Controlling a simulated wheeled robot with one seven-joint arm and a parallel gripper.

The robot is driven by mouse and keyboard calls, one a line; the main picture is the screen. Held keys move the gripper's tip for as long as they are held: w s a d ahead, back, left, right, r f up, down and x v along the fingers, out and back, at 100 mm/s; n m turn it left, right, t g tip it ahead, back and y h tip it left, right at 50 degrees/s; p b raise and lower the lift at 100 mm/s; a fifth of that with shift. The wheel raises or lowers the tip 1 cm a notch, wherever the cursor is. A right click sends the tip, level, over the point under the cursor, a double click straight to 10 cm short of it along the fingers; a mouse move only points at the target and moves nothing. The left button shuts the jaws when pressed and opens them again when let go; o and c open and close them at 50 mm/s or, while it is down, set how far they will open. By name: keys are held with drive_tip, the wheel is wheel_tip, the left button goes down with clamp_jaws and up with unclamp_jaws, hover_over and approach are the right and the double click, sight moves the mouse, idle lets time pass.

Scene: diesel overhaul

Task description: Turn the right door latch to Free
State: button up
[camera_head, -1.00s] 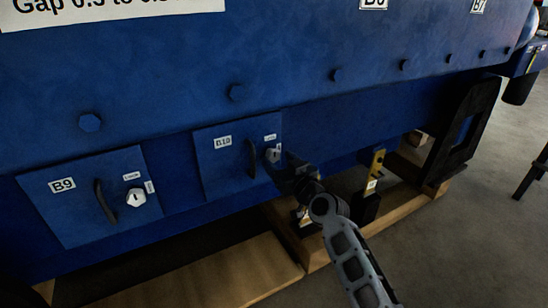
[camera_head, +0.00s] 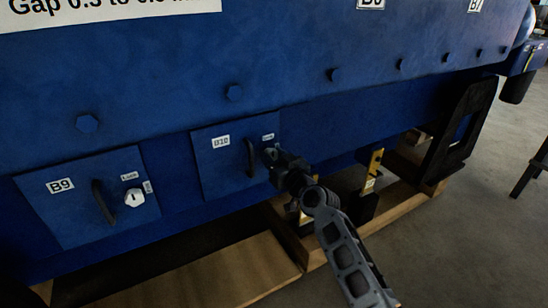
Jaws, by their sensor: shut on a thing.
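Two blue doors sit low on the blue engine side. The right door (camera_head: 222,170) is labelled B10 and has a dark bar handle (camera_head: 250,158). Its latch is at the door's right edge, under a small white label (camera_head: 268,137), and is hidden by my gripper (camera_head: 272,156). My gripper is shut on the latch, with the arm reaching in from the lower right. The small label words are too blurred to read surely.
A wooden pallet frame (camera_head: 240,262) lies under the engine. Yellow-and-black brackets (camera_head: 374,162) and a black support (camera_head: 468,125) stand to the right of my gripper. Grey floor (camera_head: 470,235) is open at the lower right.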

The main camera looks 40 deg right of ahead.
drive_tip(key=shift+c, duration=1.1)
drive_tip(key=m, duration=0.4)
drive_tip(key=shift+m, duration=0.3)
drive_tip(key=m, duration=0.4)
drive_tip(key=shift+d+m, duration=0.1)
drive_tip(key=shift+m, duration=0.2)
drive_tip(key=m+p, duration=0.1)
drive_tip(key=m, duration=0.3)
drive_tip(key=shift+f+m, duration=0.1)
drive_tip(key=shift+m, duration=0.2)
drive_tip(key=shift+d+f+m+p, duration=0.1)
drive_tip(key=shift+m+p, duration=0.4)
drive_tip(key=shift+m, duration=1.4)
